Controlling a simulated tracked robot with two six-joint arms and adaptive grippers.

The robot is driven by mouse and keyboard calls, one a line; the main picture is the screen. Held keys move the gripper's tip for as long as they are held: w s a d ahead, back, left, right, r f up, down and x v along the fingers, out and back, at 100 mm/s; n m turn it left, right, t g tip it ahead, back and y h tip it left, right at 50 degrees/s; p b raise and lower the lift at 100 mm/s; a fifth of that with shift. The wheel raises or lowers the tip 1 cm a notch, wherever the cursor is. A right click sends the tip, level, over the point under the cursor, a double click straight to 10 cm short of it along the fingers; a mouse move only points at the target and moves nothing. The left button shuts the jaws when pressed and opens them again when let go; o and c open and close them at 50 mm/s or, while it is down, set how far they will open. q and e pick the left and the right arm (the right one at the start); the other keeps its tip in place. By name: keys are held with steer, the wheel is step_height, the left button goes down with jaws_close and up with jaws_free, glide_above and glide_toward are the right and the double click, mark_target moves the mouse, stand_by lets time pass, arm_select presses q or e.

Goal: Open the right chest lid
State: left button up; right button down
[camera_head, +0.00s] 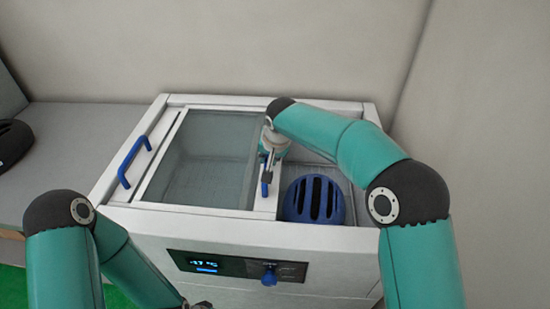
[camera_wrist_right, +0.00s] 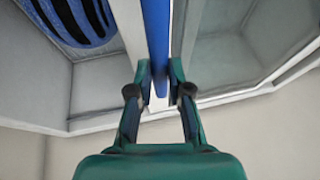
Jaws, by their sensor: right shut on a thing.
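The white chest (camera_head: 230,232) has two sliding glass lids. The right lid (camera_head: 213,150) lies slid to the left, over the left lid, and the right part of the chest is uncovered. Its blue handle (camera_head: 264,189) is upright on its right frame strip. My right gripper (camera_head: 267,172) is shut on this handle. In the right wrist view, the gripper's fingers (camera_wrist_right: 158,92) sit on either side of the blue handle bar (camera_wrist_right: 157,38). My left arm is low at the left, and its gripper is below the picture's edge.
A blue slotted helmet (camera_head: 314,199) sits in the uncovered right part. The left lid's blue handle (camera_head: 132,163) is at the far left. A display and blue knob (camera_head: 269,277) are on the front. A dark object (camera_head: 12,143) lies on the grey bench (camera_head: 75,150). Walls stand behind and right.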

steer(key=c, duration=1.1)
jaws_free()
steer(key=shift+r, duration=0.1)
steer(key=v, duration=1.1)
steer(key=shift+s+r, duration=0.2)
steer(key=shift+r, duration=0.1)
steer(key=shift+d+f, duration=0.1)
